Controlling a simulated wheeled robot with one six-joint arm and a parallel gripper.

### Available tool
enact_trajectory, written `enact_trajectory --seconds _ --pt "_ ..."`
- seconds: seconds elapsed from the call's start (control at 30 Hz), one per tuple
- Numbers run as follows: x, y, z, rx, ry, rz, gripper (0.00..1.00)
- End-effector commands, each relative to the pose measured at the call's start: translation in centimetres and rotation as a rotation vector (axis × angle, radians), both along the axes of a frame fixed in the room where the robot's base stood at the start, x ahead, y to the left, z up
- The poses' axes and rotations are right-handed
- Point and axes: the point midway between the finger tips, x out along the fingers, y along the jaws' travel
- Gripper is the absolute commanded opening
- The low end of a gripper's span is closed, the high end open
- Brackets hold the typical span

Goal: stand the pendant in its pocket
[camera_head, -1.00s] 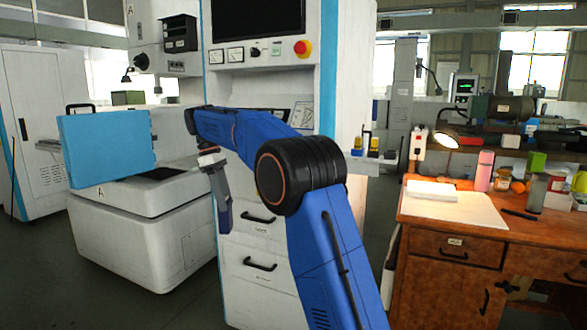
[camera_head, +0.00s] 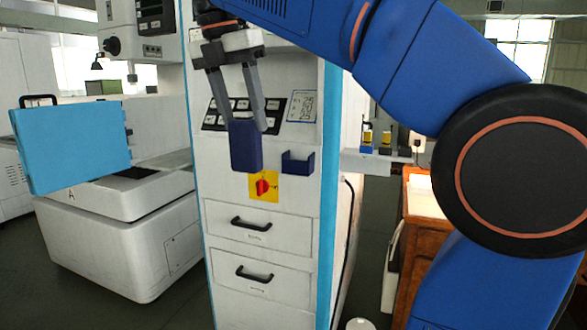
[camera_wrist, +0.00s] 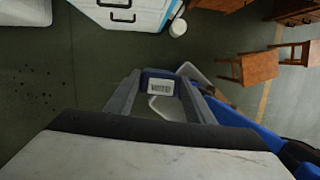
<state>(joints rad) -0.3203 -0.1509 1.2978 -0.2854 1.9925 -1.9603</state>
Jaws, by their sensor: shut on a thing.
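The pendant (camera_head: 245,147) is a dark blue block, held upright between the fingers of my gripper (camera_head: 249,118) and hanging below them. In the wrist view the pendant (camera_wrist: 161,76) shows end-on between the fingers, with a pale lettered label. The pocket (camera_head: 298,163) is a small dark blue open-topped holder on the front of the white machine cabinet. In the head view the pendant appears just left of the pocket at about the same height, apart from it. I cannot tell the depth between them.
A yellow plate with a red rotary switch (camera_head: 263,186) sits below the pocket. A keypad panel (camera_head: 228,112) is behind my fingers. Drawers with black handles (camera_head: 252,224) lie below. A light blue panel (camera_head: 75,145) stands out at left. A wooden desk (camera_head: 417,230) is at right.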

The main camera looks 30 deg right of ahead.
Motion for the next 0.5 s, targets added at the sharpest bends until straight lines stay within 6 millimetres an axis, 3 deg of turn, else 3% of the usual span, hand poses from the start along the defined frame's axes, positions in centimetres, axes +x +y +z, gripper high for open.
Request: enact_trajectory --seconds 0.1,0.2,0.5 --pt "-1.8 -0.4 0.8 0.002 -0.003 0.047 0.00" --pt "-2.3 -0.7 1.0 -0.009 -0.008 0.068 0.00" --pt "-0.7 -2.8 -0.1 -0.166 -0.122 0.071 0.00"
